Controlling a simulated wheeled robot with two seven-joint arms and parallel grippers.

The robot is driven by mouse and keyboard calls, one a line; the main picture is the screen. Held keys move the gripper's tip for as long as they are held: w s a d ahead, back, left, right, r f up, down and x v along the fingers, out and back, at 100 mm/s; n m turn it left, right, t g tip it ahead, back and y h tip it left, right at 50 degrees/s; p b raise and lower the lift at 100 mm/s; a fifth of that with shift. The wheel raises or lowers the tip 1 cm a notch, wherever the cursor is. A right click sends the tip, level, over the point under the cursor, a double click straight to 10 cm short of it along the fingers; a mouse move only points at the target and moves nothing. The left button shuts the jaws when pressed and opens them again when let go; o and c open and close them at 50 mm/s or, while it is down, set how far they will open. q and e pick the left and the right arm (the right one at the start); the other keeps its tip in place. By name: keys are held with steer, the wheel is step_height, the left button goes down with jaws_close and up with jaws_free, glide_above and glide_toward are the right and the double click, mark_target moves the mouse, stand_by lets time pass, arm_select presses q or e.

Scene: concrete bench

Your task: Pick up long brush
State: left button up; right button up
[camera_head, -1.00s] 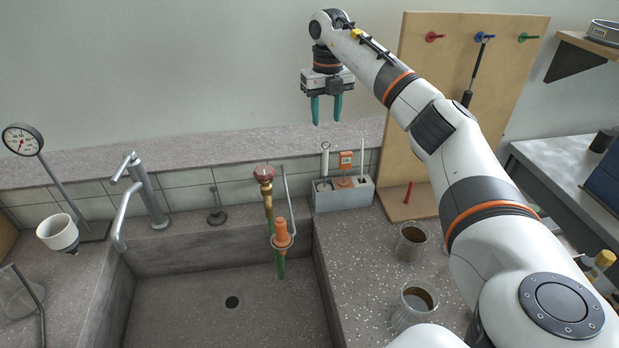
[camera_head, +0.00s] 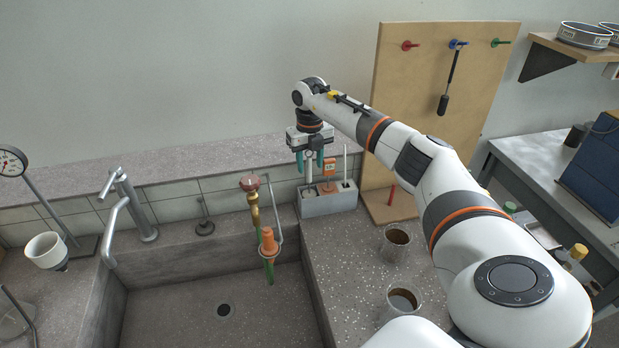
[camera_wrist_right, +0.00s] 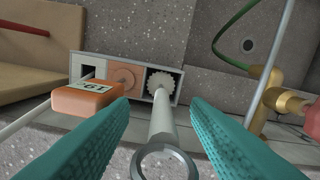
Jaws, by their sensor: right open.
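A long white-handled tool, seemingly the long brush (camera_head: 309,172), stands upright in the left slot of a grey holder (camera_head: 326,205). In the right wrist view the brush (camera_wrist_right: 162,122) shows a ring at its near end and a toothed round head down in the slot. My right gripper (camera_head: 309,162), with teal fingers, is open above the holder. In the wrist view its fingers (camera_wrist_right: 157,103) lie on either side of the handle, with gaps visible. My left gripper is not in view.
An orange tool (camera_head: 329,168) and a thin white rod (camera_head: 345,165) stand in the same holder. A brass tap (camera_head: 253,200) rises just left. Two beakers (camera_head: 395,242) stand in front on the counter. A pegboard (camera_head: 415,65) with a dark hanging tool (camera_head: 444,104) stands behind right.

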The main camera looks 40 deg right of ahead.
steer(key=shift+w+f, duration=0.1)
steer(key=c, duration=0.9)
step_height(320, 180, up, 9)
steer(key=shift+a+f+b, duration=0.1)
steer(key=shift+f+b, duration=0.1)
steer(key=shift+b, duration=0.7)
step_height(320, 180, up, 3)
steer(key=shift+f+p, duration=0.1)
steer(key=shift+p, duration=0.5)
step_height(320, 180, up, 8)
steer(key=p, duration=0.8)
steer(key=shift+f, duration=0.15)
steer(key=shift+f, duration=0.1)
